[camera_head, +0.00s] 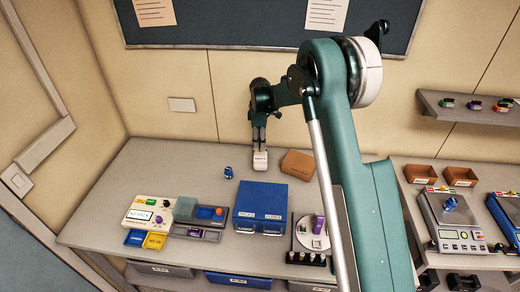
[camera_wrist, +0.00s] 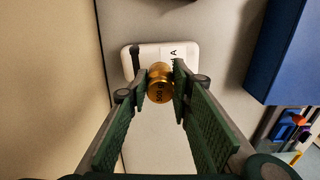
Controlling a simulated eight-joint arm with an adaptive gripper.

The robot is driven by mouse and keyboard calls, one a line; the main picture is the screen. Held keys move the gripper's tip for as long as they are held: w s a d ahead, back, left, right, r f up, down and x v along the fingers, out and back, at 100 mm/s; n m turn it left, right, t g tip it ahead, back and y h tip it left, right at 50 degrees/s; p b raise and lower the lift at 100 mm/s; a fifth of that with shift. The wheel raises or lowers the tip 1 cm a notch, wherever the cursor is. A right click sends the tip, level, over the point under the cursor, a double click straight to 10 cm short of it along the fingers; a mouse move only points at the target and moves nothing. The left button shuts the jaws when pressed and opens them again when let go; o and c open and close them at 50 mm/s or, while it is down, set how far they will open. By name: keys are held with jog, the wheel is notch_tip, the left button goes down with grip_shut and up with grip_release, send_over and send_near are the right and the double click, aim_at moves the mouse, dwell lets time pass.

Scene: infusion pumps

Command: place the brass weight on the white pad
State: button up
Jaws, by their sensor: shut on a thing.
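The brass weight (camera_wrist: 160,84) is a small gold cylinder with dark markings, held between the two green fingers of my gripper (camera_wrist: 160,87) in the wrist view. Behind it lies a white rounded pad (camera_wrist: 185,50) with dark lettering and a dark strip across it. The weight overlaps the pad in this view; I cannot tell whether it touches. In the head view my gripper (camera_head: 259,146) points down just above the white pad (camera_head: 260,160) at the back of the bench. The weight is too small to make out there.
A blue box (camera_head: 262,208) stands in front of the pad, and a brown block (camera_head: 297,165) sits to its right. A small blue item (camera_head: 228,172) is to its left. A device with a display (camera_head: 152,213) is farther left. The wall is close behind the pad.

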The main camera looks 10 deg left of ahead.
jog(key=shift+f, duration=1.8)
jog(key=shift+f, duration=0.15)
jog(key=o, duration=1.2)
jog(key=shift+r, duration=0.2)
notch_tip(320, 180, up, 12)
jog(key=shift+f, duration=0.1)
